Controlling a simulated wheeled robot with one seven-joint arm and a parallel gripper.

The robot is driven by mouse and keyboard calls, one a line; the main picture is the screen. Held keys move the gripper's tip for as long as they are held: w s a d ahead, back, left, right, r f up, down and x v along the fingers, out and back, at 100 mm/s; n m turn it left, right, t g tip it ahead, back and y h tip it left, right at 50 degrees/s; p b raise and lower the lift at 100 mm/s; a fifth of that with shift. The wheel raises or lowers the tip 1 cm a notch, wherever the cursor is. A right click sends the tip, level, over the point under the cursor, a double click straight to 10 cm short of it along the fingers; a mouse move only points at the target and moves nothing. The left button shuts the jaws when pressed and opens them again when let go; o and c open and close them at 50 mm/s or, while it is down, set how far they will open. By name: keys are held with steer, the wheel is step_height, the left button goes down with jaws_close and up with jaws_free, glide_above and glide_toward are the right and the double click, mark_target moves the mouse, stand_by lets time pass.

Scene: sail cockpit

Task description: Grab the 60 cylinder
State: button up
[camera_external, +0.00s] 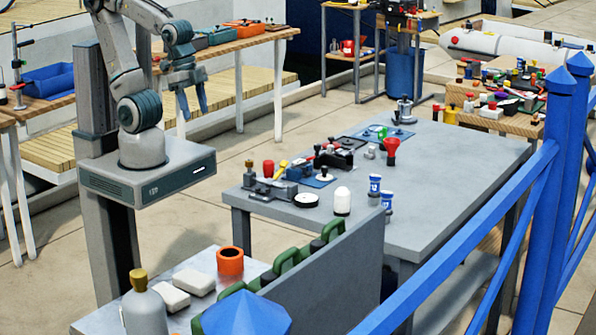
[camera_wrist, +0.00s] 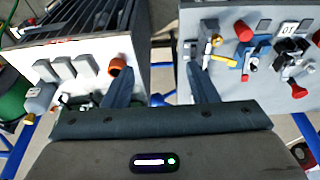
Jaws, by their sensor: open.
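I cannot read a "60" on any object, so I cannot tell which one is the 60 cylinder. Cylinder-like things on the grey table (camera_external: 455,160) are a white one (camera_external: 342,202) and two small blue-and-white ones (camera_external: 375,184) (camera_external: 387,200) near its front edge. A hollow orange cylinder (camera_external: 230,262) stands on the lower bench; it also shows in the wrist view (camera_wrist: 117,67). My gripper (camera_external: 191,108) is open and empty, pointing down, in the air left of the grey table. In the wrist view its fingers (camera_wrist: 161,72) are wide apart over the gap between the two benches.
The lower bench (camera_external: 203,309) also holds white blocks (camera_external: 194,281), a grey bottle (camera_external: 145,308) and green handled things (camera_external: 287,261). An upright grey panel (camera_external: 310,285) stands beside it. Blue railings (camera_external: 470,235) cross the front right. The grey table's right side is clear.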

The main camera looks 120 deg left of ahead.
steer(key=n+t+y+b, duration=0.2)
steer(key=n+b, duration=0.2)
steer(key=b, duration=0.4)
glide_above(382, 196)
steer(key=s+d, duration=0.1)
steer(key=s, duration=0.5)
step_height(382, 196, down, 9)
steer(key=shift+n, duration=0.3)
steer(key=p+x, duration=0.1)
steer(key=x, duration=0.8)
steer(key=p+x, duration=0.1)
steer(key=x, duration=0.3)
steer(key=shift+w+a+p, duration=0.15)
steer(key=shift+w+p, duration=0.2)
steer(key=shift+w, duration=0.1)
steer(key=c, duration=1)
